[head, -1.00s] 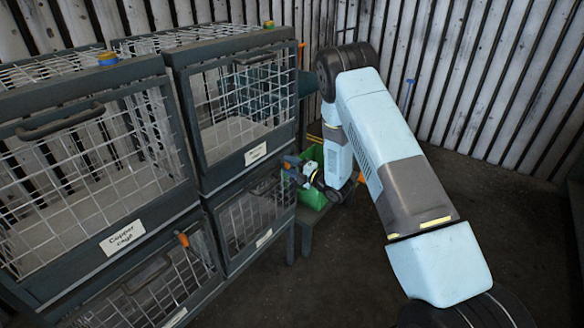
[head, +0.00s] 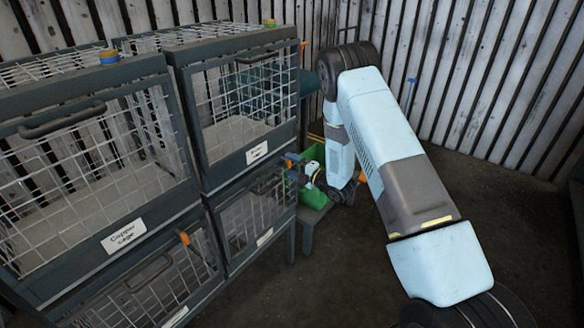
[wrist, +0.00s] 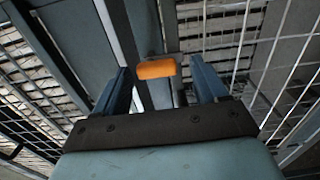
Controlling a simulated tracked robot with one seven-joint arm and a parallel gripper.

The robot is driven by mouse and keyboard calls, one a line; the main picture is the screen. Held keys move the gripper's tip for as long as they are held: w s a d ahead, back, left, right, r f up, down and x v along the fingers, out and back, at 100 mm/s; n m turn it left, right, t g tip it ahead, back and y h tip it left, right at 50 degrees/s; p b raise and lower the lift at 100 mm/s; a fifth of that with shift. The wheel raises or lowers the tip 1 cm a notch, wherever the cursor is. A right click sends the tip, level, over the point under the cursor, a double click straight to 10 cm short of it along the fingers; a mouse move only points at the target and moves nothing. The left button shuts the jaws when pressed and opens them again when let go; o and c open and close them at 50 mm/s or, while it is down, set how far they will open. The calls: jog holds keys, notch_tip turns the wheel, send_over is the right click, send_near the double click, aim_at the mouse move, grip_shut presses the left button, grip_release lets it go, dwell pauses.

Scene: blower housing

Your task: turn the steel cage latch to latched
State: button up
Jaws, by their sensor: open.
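An orange latch handle (wrist: 156,69) sits between the two blue fingers of my gripper (wrist: 161,85) in the wrist view. The fingers are open, one on each side of the handle, with a visible gap to each. The handle lies crosswise on a dark frame post. In the head view my gripper (head: 292,161) is at the right front edge of the lower right cage (head: 252,210), and the latch there is hidden or too small to tell. No label that I can read says steel, so I cannot confirm which cage this latch belongs to.
The copper cage (head: 124,234) is at upper left, with another cage (head: 240,105) right of it. A green bin (head: 313,197) stands behind my gripper. Floor at right is clear.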

jog(key=v, duration=1.3)
jog(key=shift+s+d, duration=0.15)
jog(key=w+d+r+m+t+h, duration=0.1)
jog(key=w+d+r+m+h, duration=0.2)
jog(key=r, duration=0.4)
jog(key=w+d+r+m+t+h, duration=0.1)
jog(key=w+d+r+m+h, duration=0.2)
jog(key=r, duration=0.5)
jog(key=s+d+r+m+h, duration=0.3)
jog(key=r+m, duration=0.1)
jog(key=r, duration=0.2)
jog(key=s+d+r+m+h, duration=0.3)
jog(key=r+m, duration=0.1)
jog(key=r, duration=0.3)
jog(key=s+d+r+m+g+h, duration=0.15)
jog(key=s+r+m, duration=0.25)
jog(key=s, duration=0.4)
jog(key=s+d+r+m+g+h, duration=0.1)
jog(key=s+d+r+m+g, duration=0.1)
jog(key=s+r+m, duration=0.45)
jog(key=s+a+m+g, duration=0.2)
jog(key=s+m+g, duration=0.2)
jog(key=s, duration=1.8)
jog(key=shift+a+f, duration=0.15)
jog(key=shift+a, duration=0.1)
